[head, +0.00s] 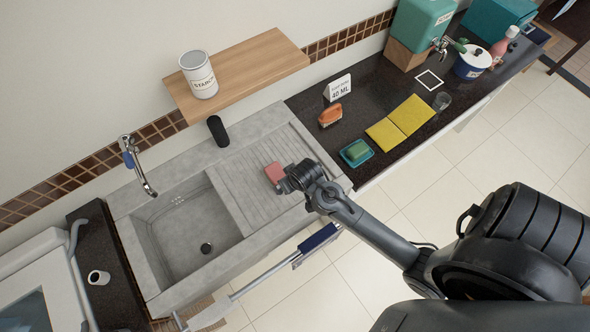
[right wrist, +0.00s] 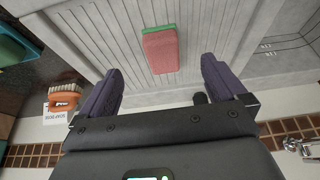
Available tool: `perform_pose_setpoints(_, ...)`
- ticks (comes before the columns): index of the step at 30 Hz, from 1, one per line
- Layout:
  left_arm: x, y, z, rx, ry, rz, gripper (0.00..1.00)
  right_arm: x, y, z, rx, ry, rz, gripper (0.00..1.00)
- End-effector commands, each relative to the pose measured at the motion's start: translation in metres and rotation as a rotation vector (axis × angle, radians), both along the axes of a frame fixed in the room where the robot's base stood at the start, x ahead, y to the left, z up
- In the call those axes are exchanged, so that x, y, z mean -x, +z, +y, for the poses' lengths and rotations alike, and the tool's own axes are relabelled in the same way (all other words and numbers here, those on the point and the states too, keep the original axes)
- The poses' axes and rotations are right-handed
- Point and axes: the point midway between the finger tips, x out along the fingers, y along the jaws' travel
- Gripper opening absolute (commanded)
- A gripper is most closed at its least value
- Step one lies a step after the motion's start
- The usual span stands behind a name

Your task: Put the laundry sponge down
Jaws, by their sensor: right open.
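The laundry sponge, pink-red with a green layer, lies on the ribbed grey drainboard (head: 240,178) of the sink. In the head view the sponge (head: 273,172) shows just past the tip of my right gripper (head: 284,184). In the right wrist view the sponge (right wrist: 161,50) lies ahead of the gap between the two fingers of my right gripper (right wrist: 160,72). The fingers are apart, with nothing between them, and do not touch the sponge. My left gripper is in neither view.
The sink basin (head: 190,236) lies left of the drainboard. On the dark counter to the right are an orange brush (head: 330,115), yellow cloths (head: 402,121), and a green sponge on a teal dish (head: 357,151). A wooden shelf (head: 250,67) with a white starch can (head: 199,75) is above.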

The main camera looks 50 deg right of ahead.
Motion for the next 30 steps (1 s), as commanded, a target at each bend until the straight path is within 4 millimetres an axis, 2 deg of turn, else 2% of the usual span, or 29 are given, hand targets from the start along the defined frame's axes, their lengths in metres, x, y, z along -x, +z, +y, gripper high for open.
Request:
perform_pose_setpoints(5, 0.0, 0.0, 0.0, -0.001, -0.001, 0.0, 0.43, 0.04, 0.027, 0.018, 0.007, 0.104, 0.023, 0.98)
perform_pose_setpoints(12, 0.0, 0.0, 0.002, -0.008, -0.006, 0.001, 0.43, 0.113, 0.08, 0.05, 0.025, 0.314, 0.064, 0.98)
perform_pose_setpoints(15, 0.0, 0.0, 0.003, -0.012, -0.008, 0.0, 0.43, 0.132, 0.095, 0.057, 0.031, 0.368, 0.075, 0.98)
perform_pose_setpoints(19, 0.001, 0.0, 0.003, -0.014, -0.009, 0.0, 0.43, 0.141, 0.104, 0.06, 0.035, 0.397, 0.08, 0.98)
perform_pose_setpoints(26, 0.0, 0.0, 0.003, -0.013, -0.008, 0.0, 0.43, 0.141, 0.104, 0.061, 0.035, 0.397, 0.08, 0.98)
perform_pose_setpoints(30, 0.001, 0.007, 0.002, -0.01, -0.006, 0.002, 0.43, 0.141, 0.112, 0.06, 0.035, 0.396, 0.08, 0.98)
